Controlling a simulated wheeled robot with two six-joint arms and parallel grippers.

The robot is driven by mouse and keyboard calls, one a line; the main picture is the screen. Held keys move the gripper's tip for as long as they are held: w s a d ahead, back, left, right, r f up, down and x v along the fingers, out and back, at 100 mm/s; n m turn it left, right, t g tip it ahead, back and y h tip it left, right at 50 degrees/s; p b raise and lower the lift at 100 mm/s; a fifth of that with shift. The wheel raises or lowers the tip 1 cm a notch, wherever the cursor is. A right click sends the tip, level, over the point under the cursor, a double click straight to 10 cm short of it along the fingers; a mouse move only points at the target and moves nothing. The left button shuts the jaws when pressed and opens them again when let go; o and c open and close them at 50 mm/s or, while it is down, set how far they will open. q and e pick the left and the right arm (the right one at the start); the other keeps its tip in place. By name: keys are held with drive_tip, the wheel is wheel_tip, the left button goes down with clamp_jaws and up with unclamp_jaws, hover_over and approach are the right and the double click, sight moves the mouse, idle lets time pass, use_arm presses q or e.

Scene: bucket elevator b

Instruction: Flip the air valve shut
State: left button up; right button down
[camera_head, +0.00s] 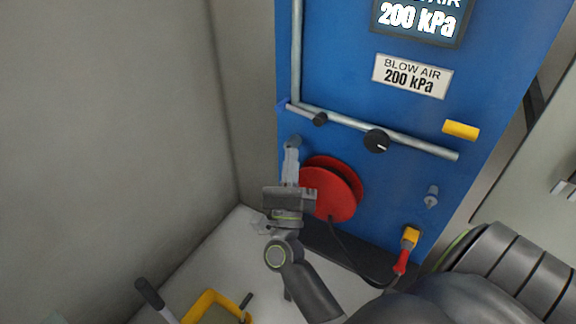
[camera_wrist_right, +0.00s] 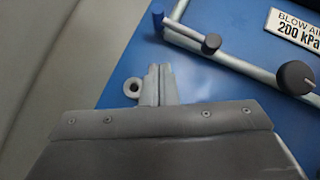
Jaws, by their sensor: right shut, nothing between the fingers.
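A short lever with a blue end and a black ball knob (camera_head: 320,119) sits at the corner of the grey pipe on the blue panel. It looks like the air valve handle and slants down to the right. The lever knob also shows in the right wrist view (camera_wrist_right: 211,44), at upper right. My right gripper (camera_head: 291,150) is shut and empty, below and left of the knob and apart from it in the picture. Its closed fingers also show in the right wrist view (camera_wrist_right: 158,80). My left gripper is not in view.
A round black knob (camera_head: 376,141) sits along the pipe (camera_head: 420,147), with a yellow block (camera_head: 461,130) further right. A red reel (camera_head: 330,190) is just right of my gripper. A red-handled tool (camera_head: 402,262) hangs lower right. A grey wall (camera_head: 120,120) stands left.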

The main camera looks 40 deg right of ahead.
sight(301, 112)
drive_tip(key=p+x, duration=0.2)
drive_tip(key=x, duration=0.3)
drive_tip(key=shift+a+r+p, duration=0.1)
drive_tip(key=shift+r+p, duration=0.15)
drive_tip(key=shift+p, duration=0.1)
drive_tip(key=shift+w+a+r+p, duration=0.25)
drive_tip(key=shift+w+r+p, duration=0.1)
drive_tip(key=shift+r+p, duration=0.25)
drive_tip(key=shift+w+a+r+p, duration=0.3)
drive_tip(key=shift+r+p, duration=0.2)
drive_tip(key=shift+r, duration=0.2)
